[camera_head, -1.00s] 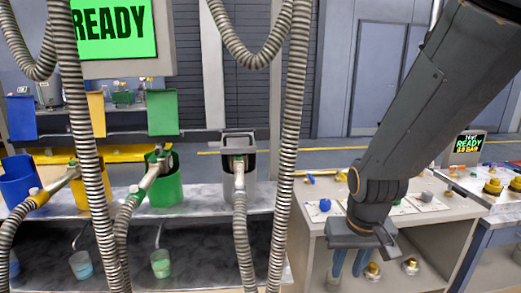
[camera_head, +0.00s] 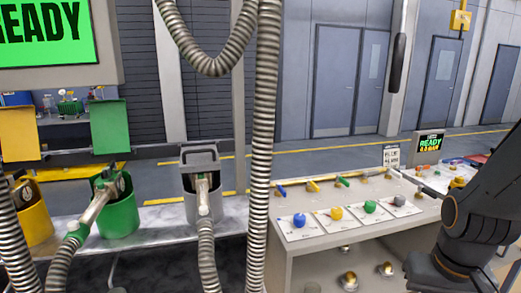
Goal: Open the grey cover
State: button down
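The grey cover (camera_head: 199,157) is at the top of a grey bin (camera_head: 191,207), left of centre. A nozzle (camera_head: 203,192) on a ribbed hose is in front of it and hides part of the bin. I cannot tell how far the cover is raised. My gripper (camera_head: 440,272) is at the bottom right, well right of the cover and apart from it. Its fingers are outside the picture, so its opening does not show.
Yellow (camera_head: 19,134) and green (camera_head: 110,127) panels stand upright behind the matching buckets. Coloured knobs and small valves are on the bench. A READY display (camera_head: 430,144) stands behind it.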

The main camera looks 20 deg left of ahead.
aim_at(194, 158)
jog(key=z, duration=1.25)
jog(key=k, duration=0.7)
jog(key=u, duration=2.1)
